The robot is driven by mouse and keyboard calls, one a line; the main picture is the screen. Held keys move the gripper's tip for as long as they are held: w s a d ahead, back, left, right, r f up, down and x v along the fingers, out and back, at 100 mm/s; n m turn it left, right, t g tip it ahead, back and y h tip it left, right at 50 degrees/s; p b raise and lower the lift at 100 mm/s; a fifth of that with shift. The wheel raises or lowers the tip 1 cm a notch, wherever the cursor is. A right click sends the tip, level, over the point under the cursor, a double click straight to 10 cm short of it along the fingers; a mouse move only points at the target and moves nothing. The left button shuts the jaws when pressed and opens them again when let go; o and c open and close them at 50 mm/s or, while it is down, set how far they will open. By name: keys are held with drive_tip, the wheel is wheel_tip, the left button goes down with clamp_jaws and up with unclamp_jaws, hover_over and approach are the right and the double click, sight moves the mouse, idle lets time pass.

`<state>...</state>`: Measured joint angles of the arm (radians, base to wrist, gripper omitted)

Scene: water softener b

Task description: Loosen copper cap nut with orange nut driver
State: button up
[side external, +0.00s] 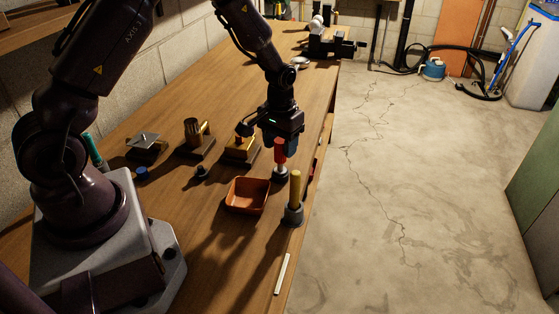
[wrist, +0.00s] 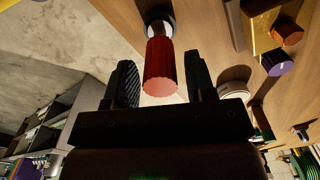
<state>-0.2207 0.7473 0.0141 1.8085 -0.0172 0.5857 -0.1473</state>
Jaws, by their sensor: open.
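The orange nut driver (side external: 280,152) stands upright, its red-orange handle up and its lower end in a dark round holder (side external: 279,174) near the bench's right edge. My gripper (side external: 279,144) is above it, pointing down, with its fingers around the handle top. In the wrist view the ribbed handle (wrist: 161,68) shows between the two open fingers, with gaps at the sides. A brass-coloured fixture (side external: 238,153) stands just left of my gripper, partly hidden by it. A copper-coloured round top (wrist: 290,35) shows at the wrist view's upper right; I cannot tell if it is the cap nut.
A yellow-handled tool (side external: 295,188) stands in a grey holder (side external: 292,215) close by. Other fixtures (side external: 195,138) stand to the left. A pale strip (side external: 282,274) lies near the front edge.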

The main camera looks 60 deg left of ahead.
drive_tip(key=shift+c, duration=0.5)
drive_tip(key=c, duration=0.7)
drive_tip(key=shift+r, duration=2.4)
drive_tip(key=s+a+r+n, duration=0.1)
drive_tip(key=a+r, duration=0.1)
drive_tip(key=a, duration=0.2)
drive_tip(key=s+a+r+n, duration=0.2)
drive_tip(key=a+r, duration=0.1)
drive_tip(key=a, duration=0.1)
drive_tip(key=s+a+r+n, duration=0.1)
drive_tip(key=s+a+r, duration=0.1)
drive_tip(key=a, duration=0.3)
drive_tip(key=shift+r, duration=0.3)
